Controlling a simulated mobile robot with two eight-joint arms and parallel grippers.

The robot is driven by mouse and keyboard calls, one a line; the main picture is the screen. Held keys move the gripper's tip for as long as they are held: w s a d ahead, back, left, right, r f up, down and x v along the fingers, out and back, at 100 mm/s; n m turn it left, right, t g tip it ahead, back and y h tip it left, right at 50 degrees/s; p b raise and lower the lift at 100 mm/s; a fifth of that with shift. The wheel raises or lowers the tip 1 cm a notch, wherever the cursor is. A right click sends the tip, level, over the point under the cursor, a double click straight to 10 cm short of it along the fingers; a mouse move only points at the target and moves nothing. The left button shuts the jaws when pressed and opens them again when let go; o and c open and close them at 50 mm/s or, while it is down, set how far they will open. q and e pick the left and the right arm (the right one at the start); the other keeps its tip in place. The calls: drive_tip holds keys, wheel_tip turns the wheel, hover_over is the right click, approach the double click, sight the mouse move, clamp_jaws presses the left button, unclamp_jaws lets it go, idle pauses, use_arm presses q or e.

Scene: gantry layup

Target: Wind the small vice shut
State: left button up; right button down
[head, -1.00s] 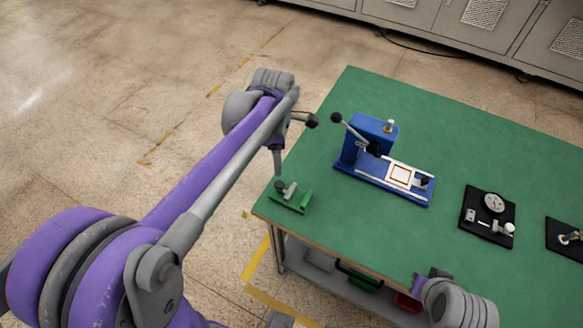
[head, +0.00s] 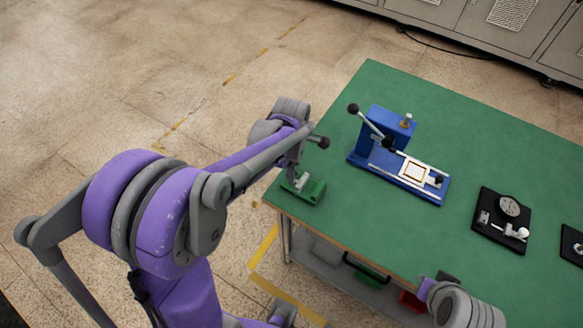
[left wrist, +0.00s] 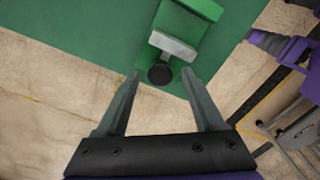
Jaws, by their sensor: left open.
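The small vice (head: 311,191) is green with a light grey jaw and sits at the near left corner of the green table. In the left wrist view its grey jaw (left wrist: 172,46) stands apart from the green end block (left wrist: 196,6), with a gap between them. A round dark knob (left wrist: 161,74) sticks out from the jaw towards me. My left gripper (head: 290,175) is over the vice's knob end. In the left wrist view its fingers (left wrist: 160,75) are open, with the knob between the tips, not gripped. Of my right arm, only a part (head: 430,287) shows; its fingers cannot be made out.
A blue lever press (head: 372,158) with a black-knobbed handle stands behind the vice. A black plate with a dial gauge (head: 487,222) lies further right. Table is clear between them. The table's left edge (head: 370,75) is close to the vice. Grey cabinets (head: 500,40) stand at the back.

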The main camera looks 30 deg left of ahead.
use_arm(q)
clamp_jaws()
drive_tip(key=shift+m, duration=0.4)
drive_tip(key=m+b, duration=0.1)
drive_tip(key=m, duration=0.2)
drive_tip(key=m+b, duration=0.1)
drive_tip(key=m, duration=0.8)
drive_tip(key=shift+b, duration=0.3)
drive_tip(key=m, duration=0.4)
drive_tip(key=shift+m, duration=0.3)
